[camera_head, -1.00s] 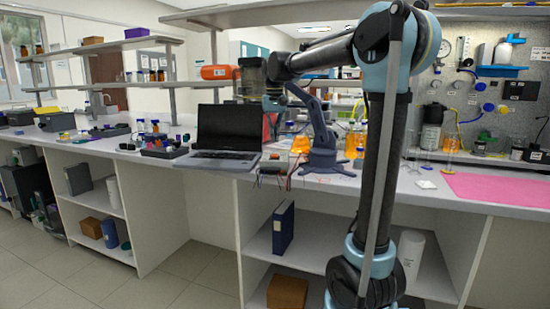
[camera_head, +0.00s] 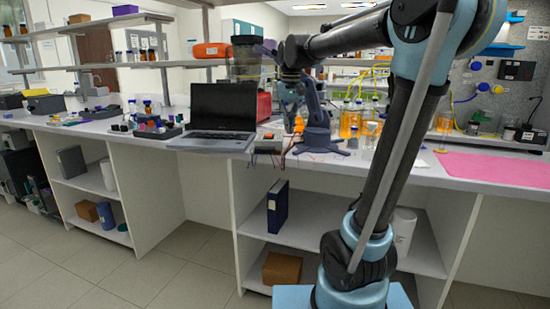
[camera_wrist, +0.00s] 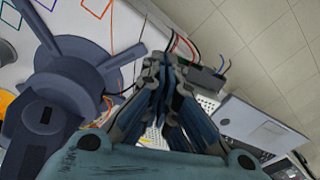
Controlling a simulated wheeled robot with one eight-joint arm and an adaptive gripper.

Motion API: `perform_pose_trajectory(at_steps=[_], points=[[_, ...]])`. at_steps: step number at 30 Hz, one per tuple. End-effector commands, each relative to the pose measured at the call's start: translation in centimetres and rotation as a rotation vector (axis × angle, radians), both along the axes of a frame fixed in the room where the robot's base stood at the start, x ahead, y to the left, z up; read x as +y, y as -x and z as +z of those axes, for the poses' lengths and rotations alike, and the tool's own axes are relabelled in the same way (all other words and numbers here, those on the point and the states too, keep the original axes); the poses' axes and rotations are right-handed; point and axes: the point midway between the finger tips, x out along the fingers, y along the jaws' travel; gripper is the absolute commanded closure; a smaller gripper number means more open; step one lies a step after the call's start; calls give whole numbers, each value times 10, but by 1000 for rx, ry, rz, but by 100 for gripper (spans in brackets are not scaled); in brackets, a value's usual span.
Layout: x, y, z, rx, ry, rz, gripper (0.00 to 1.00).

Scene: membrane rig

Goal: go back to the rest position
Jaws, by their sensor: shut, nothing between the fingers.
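My gripper (camera_wrist: 166,72) is shut and empty in the wrist view, with its blue-grey fingers together. It hangs in the air above the bench front, close to a dark blue stand with a round hub (camera_wrist: 75,80). In the head view my gripper (camera_head: 288,112) is small at the end of my arm, partly lost against the cluttered bench, just left of the same dark blue stand (camera_head: 318,138). My arm reaches from the upper right across to the left.
An open laptop (camera_head: 221,112) stands on the bench left of the stand. A small dark box with wires (camera_head: 268,148) sits at the bench edge. Orange-filled bottles (camera_head: 347,124) stand behind to the right. A pink mat (camera_head: 490,165) lies at the right. The floor in front is clear.

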Motion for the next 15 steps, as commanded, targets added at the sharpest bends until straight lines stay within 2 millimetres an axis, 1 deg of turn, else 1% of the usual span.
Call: perform_pose_trajectory(at_steps=[1, 6, 11, 15], points=[[-12, 13, -9, -7, -1, -8, 100], [-45, 54, -38, -30, -6, -26, 100], [-71, 93, -70, -53, -8, -44, 100], [-91, 126, -102, -73, -9, -61, 100]])
